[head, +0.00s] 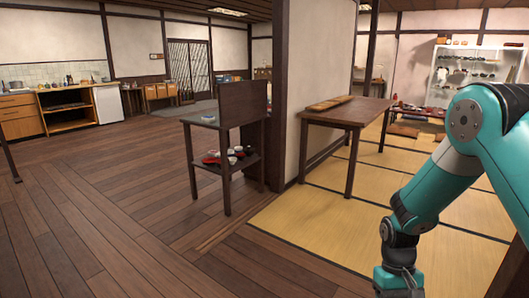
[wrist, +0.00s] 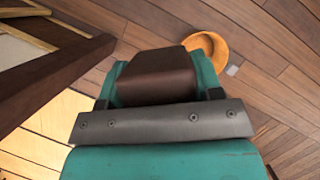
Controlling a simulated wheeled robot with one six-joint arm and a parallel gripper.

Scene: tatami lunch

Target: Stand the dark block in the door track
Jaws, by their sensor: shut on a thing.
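The dark block (wrist: 158,74) is dark brown and sits between the teal fingers of my gripper (wrist: 161,88) in the wrist view. My gripper is shut on it and holds it above a plank floor. In the head view my gripper (head: 398,283) is at the bottom right, cut off by the picture's edge, and the block does not show there. A strip (head: 225,236) runs along the edge between the plank floor and the tatami in the head view. I cannot tell whether it is the door track.
An orange round thing (wrist: 208,46) and a small grey piece (wrist: 232,70) lie on the floor beyond the block. Dark wooden furniture (wrist: 50,75) fills the left of the wrist view. A shelf stand (head: 207,122) and a table (head: 352,112) flank a wall post. The left plank floor is clear.

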